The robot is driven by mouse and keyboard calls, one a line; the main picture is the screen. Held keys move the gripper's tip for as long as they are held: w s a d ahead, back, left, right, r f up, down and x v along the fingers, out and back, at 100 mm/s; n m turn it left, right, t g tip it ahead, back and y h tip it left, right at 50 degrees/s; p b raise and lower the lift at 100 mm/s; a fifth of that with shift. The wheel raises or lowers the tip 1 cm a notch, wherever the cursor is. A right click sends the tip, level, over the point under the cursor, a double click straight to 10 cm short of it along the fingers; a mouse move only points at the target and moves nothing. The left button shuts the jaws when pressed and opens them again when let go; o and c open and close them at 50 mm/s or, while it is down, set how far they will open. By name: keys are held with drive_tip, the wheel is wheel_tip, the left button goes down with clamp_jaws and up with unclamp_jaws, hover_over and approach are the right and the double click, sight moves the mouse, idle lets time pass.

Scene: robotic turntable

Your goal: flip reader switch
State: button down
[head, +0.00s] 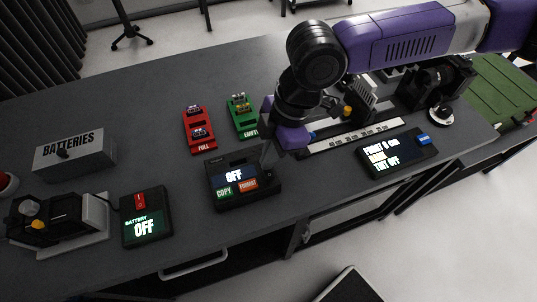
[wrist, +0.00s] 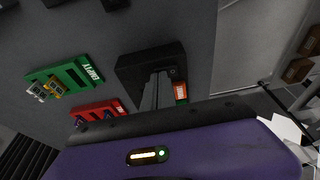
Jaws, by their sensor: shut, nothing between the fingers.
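The reader (head: 233,196) is a black box near the front edge of the table. Its screen reads OFF, with a green COPY button (head: 224,192) and a red FORMAT button (head: 248,185) below. My gripper (head: 267,163) is shut and empty, with its fingers at the reader's right back side. In the wrist view the shut fingers (wrist: 155,92) lie over the reader (wrist: 140,66) and hide part of it. I cannot tell whether they touch it. The reader's switch is not clearly visible.
A red FULL tray (head: 199,142) and a green EMPTY tray (head: 240,128) hold small items behind the reader. A black display panel (head: 390,153) stands right. Bare table lies between the battery unit and reader.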

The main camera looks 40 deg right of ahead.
idle(0.4)
drive_tip(key=shift+p, duration=0.3)
drive_tip(key=shift+s+a+r+p, duration=0.2)
drive_tip(key=shift+s+p, duration=0.1)
drive_tip(key=shift+s, duration=0.4)
